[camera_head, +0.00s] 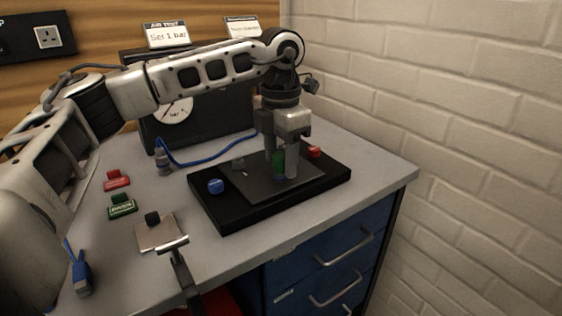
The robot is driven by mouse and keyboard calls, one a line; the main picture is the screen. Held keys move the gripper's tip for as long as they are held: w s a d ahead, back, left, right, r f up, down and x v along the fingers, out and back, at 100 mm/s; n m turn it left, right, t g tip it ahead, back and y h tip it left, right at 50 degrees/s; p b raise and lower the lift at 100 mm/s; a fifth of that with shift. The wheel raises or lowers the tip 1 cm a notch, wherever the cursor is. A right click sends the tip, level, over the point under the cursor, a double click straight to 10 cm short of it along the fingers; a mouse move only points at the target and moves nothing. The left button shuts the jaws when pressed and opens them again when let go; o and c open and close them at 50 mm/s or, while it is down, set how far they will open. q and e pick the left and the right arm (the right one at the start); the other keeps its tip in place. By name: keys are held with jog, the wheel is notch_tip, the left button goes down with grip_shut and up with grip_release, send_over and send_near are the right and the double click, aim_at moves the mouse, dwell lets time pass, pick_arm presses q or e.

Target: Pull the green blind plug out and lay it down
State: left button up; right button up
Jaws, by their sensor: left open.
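My left gripper (282,158) points down over the dark plate on the black base (225,220). Its two fingers stand open on either side of the green blind plug (278,160), which shows upright between them, partly hidden by the fingers. I cannot tell whether a finger touches the plug. My right gripper is not in view.
A blue knob (215,186) and a red one (314,152) are on the base. A gauge box (210,115) stands behind.

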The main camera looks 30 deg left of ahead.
aim_at(281, 155)
pick_arm(q)
grip_shut()
jog(key=shift+r+p, duration=2.4)
jog(key=shift+r, duration=0.6)
